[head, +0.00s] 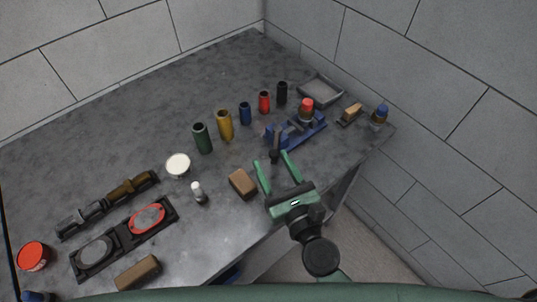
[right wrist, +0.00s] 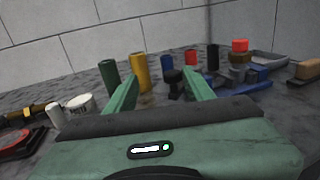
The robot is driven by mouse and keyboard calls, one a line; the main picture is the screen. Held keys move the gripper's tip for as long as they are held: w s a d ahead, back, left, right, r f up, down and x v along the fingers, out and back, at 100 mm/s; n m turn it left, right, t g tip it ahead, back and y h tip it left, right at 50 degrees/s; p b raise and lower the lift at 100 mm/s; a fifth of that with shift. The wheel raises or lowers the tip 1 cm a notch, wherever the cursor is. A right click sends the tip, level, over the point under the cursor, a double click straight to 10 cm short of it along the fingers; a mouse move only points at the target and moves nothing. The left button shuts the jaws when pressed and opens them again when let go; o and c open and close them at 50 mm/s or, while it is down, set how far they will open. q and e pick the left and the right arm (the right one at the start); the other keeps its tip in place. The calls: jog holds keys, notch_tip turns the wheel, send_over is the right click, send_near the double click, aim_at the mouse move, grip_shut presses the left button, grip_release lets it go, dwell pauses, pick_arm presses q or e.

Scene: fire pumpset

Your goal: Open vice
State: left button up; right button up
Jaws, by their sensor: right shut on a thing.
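The blue vice (head: 312,131) stands near the right end of the grey workbench, and it also shows in the right wrist view (right wrist: 250,87). Its dark handle knob (head: 274,156) sticks out towards me and shows in the right wrist view (right wrist: 173,80). My right gripper (head: 271,159) has its two green fingers on either side of this knob, shut on the handle with a wide gap between the fingers. A red-capped piece (head: 306,103) stands at the vice; whether it is clamped in the jaws I cannot tell. My left gripper is not in view.
Several coloured cylinders, among them a yellow one (head: 225,125), stand behind the vice to the left. A grey tray (head: 321,91) and a wooden brush (head: 350,114) lie behind and right. A brown block (head: 243,184) lies left of my gripper. Walls close the back and right.

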jog(key=shift+s+a, duration=0.15)
jog(key=shift+s, duration=0.1)
jog(key=shift+s+d+f+b, duration=0.1)
jog(key=shift+s+d+b, duration=0.15)
jog(key=shift+s+d, duration=0.25)
jog(key=shift+s+d+b, duration=0.25)
jog(key=shift+s+d, duration=0.05)
jog(key=shift+s, duration=0.35)
jog(key=shift+s+d+b, duration=0.5)
jog(key=shift+s+d, duration=0.25)
jog(key=shift+s, duration=0.1)
jog(key=shift+s+d+b, duration=0.4)
jog(key=shift+s+d, duration=0.05)
jog(key=shift+s, duration=0.15)
jog(key=shift+s+d+b, duration=0.4)
jog(key=shift+s, duration=0.2)
jog(key=shift+s+d, duration=0.3)
jog(key=shift+s, duration=0.05)
jog(key=shift+s, duration=0.1)
